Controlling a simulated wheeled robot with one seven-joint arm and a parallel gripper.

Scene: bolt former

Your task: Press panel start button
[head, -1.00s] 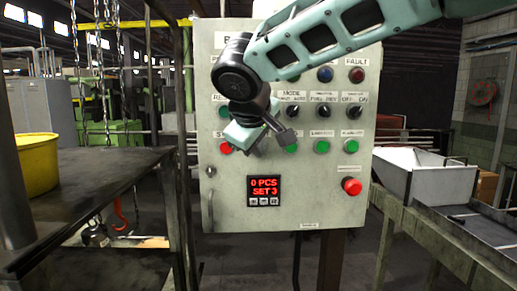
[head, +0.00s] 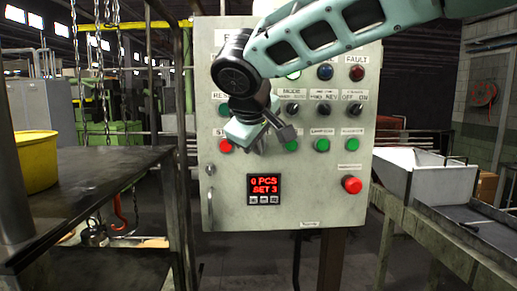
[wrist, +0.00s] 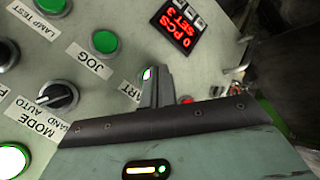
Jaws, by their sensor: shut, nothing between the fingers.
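The grey control panel (head: 325,200) stands upright ahead. In the wrist view a green button (wrist: 148,73) shows beside a label ending in "ART" (wrist: 124,90). My gripper's finger partly covers both. In the head view my gripper (head: 258,146) hides that spot, between the red button (head: 225,146) and the green JOG button (head: 291,146). My gripper (wrist: 155,88) is shut and empty, its tips close to the green button. I cannot tell whether they touch it.
The JOG button (wrist: 104,41) and MODE knob (wrist: 57,97) lie close by. A large red button (head: 351,185) is lower right on the panel. A dark table with a yellow bin (head: 36,160) stands left, a conveyor with a white hopper (head: 425,178) right.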

